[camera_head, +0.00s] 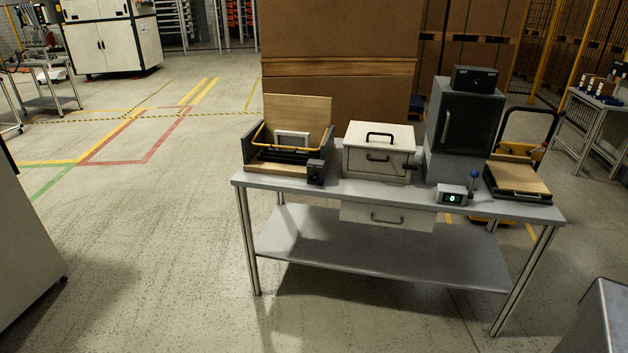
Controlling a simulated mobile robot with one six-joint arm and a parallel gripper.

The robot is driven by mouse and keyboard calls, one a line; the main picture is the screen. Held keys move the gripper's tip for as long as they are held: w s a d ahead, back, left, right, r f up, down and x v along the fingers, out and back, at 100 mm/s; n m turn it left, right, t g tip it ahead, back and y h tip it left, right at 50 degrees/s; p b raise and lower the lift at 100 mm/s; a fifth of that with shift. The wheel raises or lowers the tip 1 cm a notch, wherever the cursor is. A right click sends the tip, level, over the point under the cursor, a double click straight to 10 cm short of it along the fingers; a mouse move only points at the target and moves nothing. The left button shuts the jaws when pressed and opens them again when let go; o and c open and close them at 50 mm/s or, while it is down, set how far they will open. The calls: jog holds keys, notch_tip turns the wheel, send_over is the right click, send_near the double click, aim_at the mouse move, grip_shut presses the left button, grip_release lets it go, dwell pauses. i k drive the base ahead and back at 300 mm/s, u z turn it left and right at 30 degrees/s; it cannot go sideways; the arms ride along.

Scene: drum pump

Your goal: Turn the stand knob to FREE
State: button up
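A metal workbench (285,187) carries several devices. At its left end is an open grey stand-like tray (250,146) with a raised wooden back board, a yellow bar and a small framed plate. A small black box (316,172) with a round knob on its front sits at the tray's front right corner. A second black box (475,78) with a dial lies on top of a dark cabinet. I cannot tell which knob is the stand knob, and the markings and settings are too small to read. My gripper is not in view.
Also on the bench are a white lidded box (377,160), the dark cabinet (465,122), a counter box (451,196) showing 0 with a blue-tipped lever, and a wooden-topped device (517,180). Tall brown cartons (340,45) stand behind. Floor in front and left is open.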

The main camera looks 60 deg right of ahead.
aim_at(313, 177)
jog(key=u, duration=0.05)
jog(key=i, duration=1)
jog(key=z, duration=0.05)
